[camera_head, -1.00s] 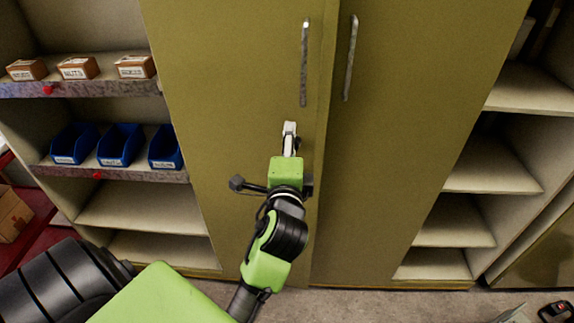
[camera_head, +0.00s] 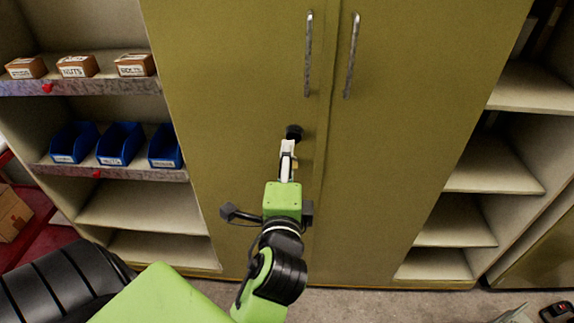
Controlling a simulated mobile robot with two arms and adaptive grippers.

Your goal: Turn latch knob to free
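The black latch knob (camera_head: 294,132) sits on the left olive cabinet door (camera_head: 230,90), below its handle and near the seam between the doors. My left gripper (camera_head: 288,146) is just below the knob in the picture, its pale fingers pointing up toward it. The fingers look close together from this angle; whether they are open or touch the knob cannot be told. A small brass-coloured piece (camera_head: 296,164) shows beside the fingers, partly hidden. Both doors look closed. My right gripper is not in view.
Two vertical metal handles, left (camera_head: 308,55) and right (camera_head: 351,55), stand out from the doors. Shelves at left hold labelled boxes (camera_head: 77,66) and blue bins (camera_head: 120,144). Open shelves (camera_head: 492,166) are at right. The concrete floor (camera_head: 400,305) shows below.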

